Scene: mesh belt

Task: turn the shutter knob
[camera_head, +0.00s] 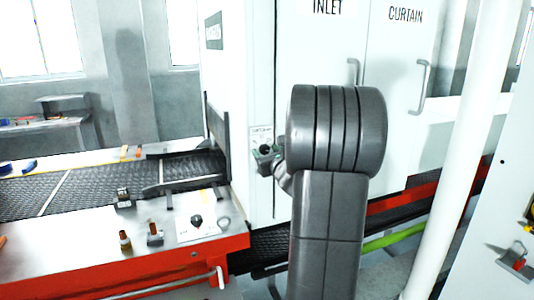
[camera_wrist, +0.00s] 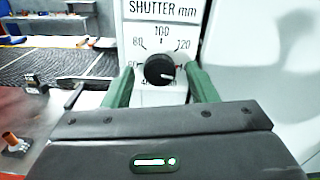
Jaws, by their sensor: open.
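The shutter knob (camera_wrist: 160,70) is a round black knob with a white pointer mark, on a white dial plate (camera_wrist: 163,10) lettered "SHUTTER mm". Its pointer aims to the right and slightly down. My gripper (camera_wrist: 162,74) has its two green fingers apart, one on each side of the knob in the wrist view. I cannot tell whether either finger touches it. In the head view my gripper (camera_head: 266,160) is at the small dial plate (camera_head: 261,133) on the white cabinet's left edge, with my arm in front of the cabinet. The knob is small and partly hidden there.
The white cabinet (camera_head: 235,60) has doors marked "INLET" and "CURTAIN" with grey handles (camera_head: 421,88). The dark mesh belt (camera_head: 90,185) enters from the left. A red-fronted bench (camera_head: 150,265) carries another black knob (camera_head: 196,221) and small fittings. A white post (camera_head: 455,150) stands at right.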

